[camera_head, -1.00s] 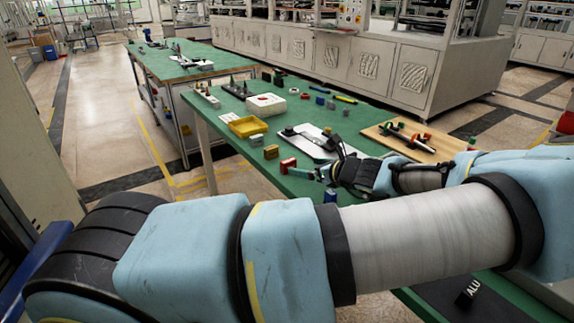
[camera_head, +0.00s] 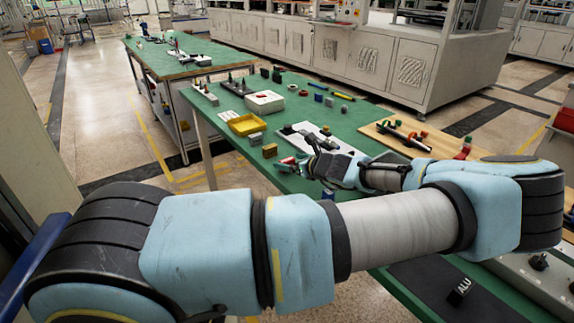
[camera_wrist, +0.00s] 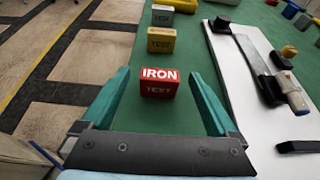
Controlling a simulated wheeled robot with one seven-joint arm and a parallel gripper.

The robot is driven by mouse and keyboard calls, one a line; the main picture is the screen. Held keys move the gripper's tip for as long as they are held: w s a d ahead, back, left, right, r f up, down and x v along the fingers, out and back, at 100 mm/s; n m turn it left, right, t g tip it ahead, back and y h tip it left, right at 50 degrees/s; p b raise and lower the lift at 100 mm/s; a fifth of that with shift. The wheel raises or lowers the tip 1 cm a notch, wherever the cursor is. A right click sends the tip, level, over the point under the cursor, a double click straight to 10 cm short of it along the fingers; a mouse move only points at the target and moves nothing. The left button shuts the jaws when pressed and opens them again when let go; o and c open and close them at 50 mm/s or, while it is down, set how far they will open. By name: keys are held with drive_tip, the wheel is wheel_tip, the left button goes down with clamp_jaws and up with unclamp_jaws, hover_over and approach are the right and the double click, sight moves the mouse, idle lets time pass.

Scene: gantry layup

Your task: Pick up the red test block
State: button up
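The red test block (camera_wrist: 159,84) stands on the green table top, with "IRON" on its top and "TEST" on its front. In the wrist view it appears centred between the two teal fingers of my gripper (camera_wrist: 160,73), with a gap on each side. My gripper is open and holds nothing. How far the fingertips reach along the block is hard to tell. In the head view the red block (camera_head: 287,161) is small and partly hidden by my gripper (camera_head: 298,165), which is low at the table's near left edge.
A yellowish test block (camera_wrist: 161,40) and a grey one (camera_wrist: 162,16) stand in line behind the red one. A white board (camera_wrist: 262,115) with a dark-bladed tool lies to the right. A yellow tray (camera_head: 247,124) and white box (camera_head: 264,101) stand farther back. The table edge is close on the left.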

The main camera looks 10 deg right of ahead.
clamp_jaws()
idle(0.6)
